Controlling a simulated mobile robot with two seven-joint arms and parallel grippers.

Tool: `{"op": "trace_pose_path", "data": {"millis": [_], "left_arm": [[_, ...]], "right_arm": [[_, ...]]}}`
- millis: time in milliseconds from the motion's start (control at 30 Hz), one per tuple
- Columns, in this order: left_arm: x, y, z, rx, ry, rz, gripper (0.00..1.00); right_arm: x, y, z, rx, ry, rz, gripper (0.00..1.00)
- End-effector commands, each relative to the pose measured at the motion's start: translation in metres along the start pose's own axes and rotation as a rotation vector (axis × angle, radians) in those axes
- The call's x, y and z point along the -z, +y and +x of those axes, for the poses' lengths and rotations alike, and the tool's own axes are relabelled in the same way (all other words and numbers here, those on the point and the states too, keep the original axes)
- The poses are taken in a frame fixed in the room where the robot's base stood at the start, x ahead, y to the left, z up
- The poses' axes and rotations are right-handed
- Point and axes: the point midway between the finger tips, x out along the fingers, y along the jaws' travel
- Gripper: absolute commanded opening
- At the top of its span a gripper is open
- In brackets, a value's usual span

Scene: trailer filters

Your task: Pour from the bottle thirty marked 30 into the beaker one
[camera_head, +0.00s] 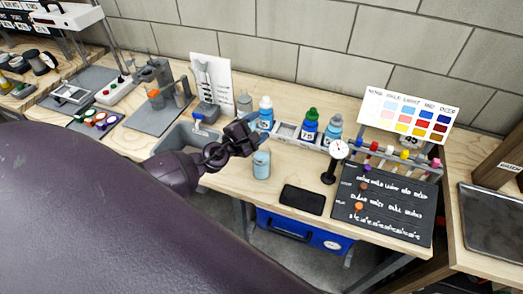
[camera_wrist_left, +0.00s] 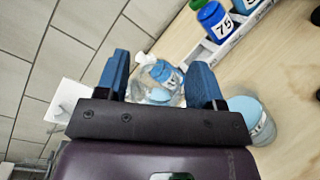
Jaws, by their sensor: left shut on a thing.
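My left gripper (camera_head: 250,135) is shut on a white-capped bottle (camera_head: 265,106) with blue in it. The bottle is upright, and it shows between the two blue fingers in the left wrist view (camera_wrist_left: 160,75). Its marking cannot be read, and the gripper hides its lower part, so I cannot tell whether it is lifted. A clear beaker (camera_head: 262,166) with light blue contents stands on the bench, just in front of and below the gripper. The beaker also shows right of the fingers in the left wrist view (camera_wrist_left: 262,128). My right gripper is not in view.
A grey rack (camera_head: 287,131) holds the green-capped bottle marked 75 (camera_head: 310,125) and a blue-capped bottle (camera_head: 333,131). Right of the beaker are a black pad (camera_head: 302,199), a round dial on a stand (camera_head: 338,150) and a black written board (camera_head: 385,210). A grey sink (camera_head: 172,140) lies left.

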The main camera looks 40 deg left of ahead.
Motion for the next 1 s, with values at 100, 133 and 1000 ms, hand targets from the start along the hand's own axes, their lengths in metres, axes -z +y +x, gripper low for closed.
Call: {"op": "trace_pose_path", "data": {"millis": [100, 133, 1000], "left_arm": [[-0.0004, 0.0005, 0.0001, -0.004, -0.002, 0.007, 0.04], [-0.0004, 0.0005, 0.0001, -0.004, -0.002, 0.009, 0.04], [-0.0014, 0.0010, -0.0002, -0.023, -0.013, 0.057, 0.04]], "right_arm": [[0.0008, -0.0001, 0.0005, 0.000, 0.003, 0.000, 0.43], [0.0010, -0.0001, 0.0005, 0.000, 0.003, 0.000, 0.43], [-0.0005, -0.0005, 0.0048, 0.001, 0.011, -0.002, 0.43]]}}
